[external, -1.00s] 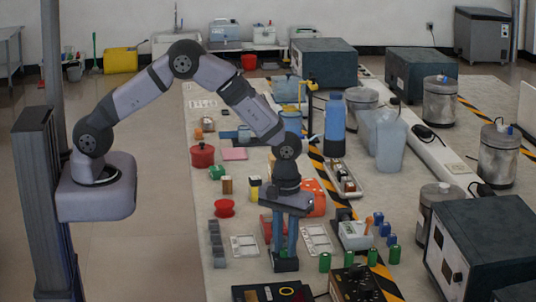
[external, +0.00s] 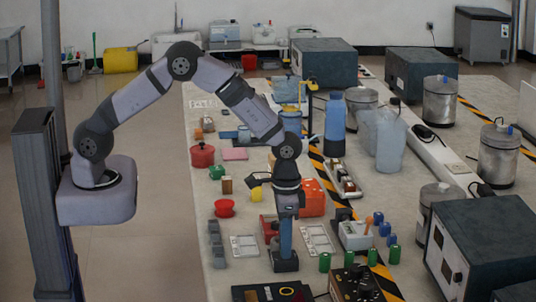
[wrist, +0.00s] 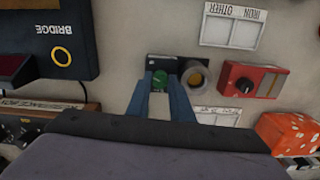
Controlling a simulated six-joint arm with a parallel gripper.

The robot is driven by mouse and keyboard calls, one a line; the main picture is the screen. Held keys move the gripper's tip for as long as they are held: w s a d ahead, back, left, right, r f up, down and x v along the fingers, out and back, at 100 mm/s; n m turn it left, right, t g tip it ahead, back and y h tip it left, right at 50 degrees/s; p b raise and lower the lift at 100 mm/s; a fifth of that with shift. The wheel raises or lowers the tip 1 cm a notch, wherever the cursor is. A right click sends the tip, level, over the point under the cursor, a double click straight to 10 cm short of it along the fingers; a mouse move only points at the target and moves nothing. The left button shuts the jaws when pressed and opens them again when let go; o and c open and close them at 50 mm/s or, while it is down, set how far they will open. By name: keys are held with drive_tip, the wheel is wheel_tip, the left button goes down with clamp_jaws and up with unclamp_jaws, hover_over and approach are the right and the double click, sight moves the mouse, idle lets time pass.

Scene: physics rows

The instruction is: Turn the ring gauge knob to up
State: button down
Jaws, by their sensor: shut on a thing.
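The ring gauge is a small dark box. In the wrist view its dark plate (wrist: 174,62) carries a green knob (wrist: 163,78) and a round gauge with a tan ring (wrist: 196,75) to the right. In the external view the box (external: 286,265) stands on the table under my gripper (external: 285,248). In the wrist view my gripper (wrist: 163,88) points down with its two blue fingers on either side of the green knob, shut on it. The fingers hide part of the knob, and I cannot read its pointer direction.
A red box with a black knob (wrist: 247,85) stands close beside the gauge. A dark blue BRIDGE box (wrist: 55,40) lies left in the wrist view. White labelled trays (wrist: 231,27) and a red dotted block (wrist: 290,132) are near. Green cylinders (external: 325,262) stand to the right.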

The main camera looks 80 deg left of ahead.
drive_tip(key=shift+w+m, duration=0.1)
drive_tip(key=shift+m, duration=1.6)
drive_tip(key=c, duration=1.6)
unclamp_jaws()
drive_tip(key=shift+o, duration=0.2)
